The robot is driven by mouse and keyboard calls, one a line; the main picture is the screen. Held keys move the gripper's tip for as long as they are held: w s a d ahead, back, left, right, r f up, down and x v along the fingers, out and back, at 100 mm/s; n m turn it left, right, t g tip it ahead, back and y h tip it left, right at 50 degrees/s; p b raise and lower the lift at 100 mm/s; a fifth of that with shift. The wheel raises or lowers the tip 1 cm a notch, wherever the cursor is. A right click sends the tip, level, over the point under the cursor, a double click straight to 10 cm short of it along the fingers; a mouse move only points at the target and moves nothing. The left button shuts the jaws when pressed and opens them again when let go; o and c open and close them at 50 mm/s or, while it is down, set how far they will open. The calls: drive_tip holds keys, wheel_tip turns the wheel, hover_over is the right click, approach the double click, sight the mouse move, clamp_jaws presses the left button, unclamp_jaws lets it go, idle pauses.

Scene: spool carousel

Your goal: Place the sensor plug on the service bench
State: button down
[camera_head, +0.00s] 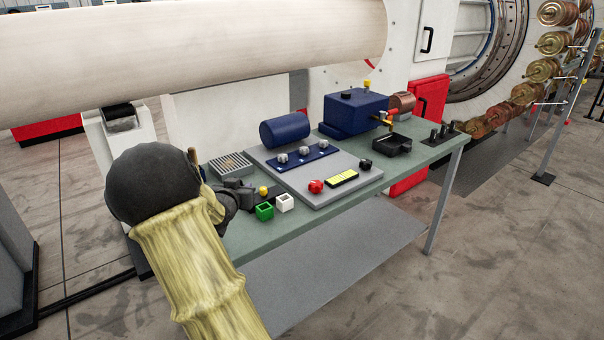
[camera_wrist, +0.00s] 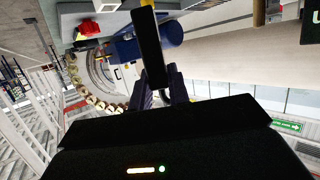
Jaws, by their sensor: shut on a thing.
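My gripper (camera_head: 243,190) is at the left end of the green service bench (camera_head: 400,165), dark and partly hidden behind my wrist. I cannot tell whether the gripper touches the bench.
A green open cube (camera_head: 264,211) and a white one (camera_head: 284,202) stand close to my gripper. Behind are a vented box (camera_head: 231,165) and a grey panel (camera_head: 335,195) with a red knob (camera_head: 316,186). A large pale cylinder (camera_head: 200,58) hangs above. The bench's front edge is clear.

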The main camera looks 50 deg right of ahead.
drive_tip(key=shift+w+f, duration=0.15)
drive_tip(key=shift+f, duration=3)
drive_tip(key=shift+f, duration=1.95)
drive_tip(key=c, duration=1.3)
unclamp_jaws()
drive_tip(key=shift+b, duration=0.3)
drive_tip(key=shift+c, duration=0.2)
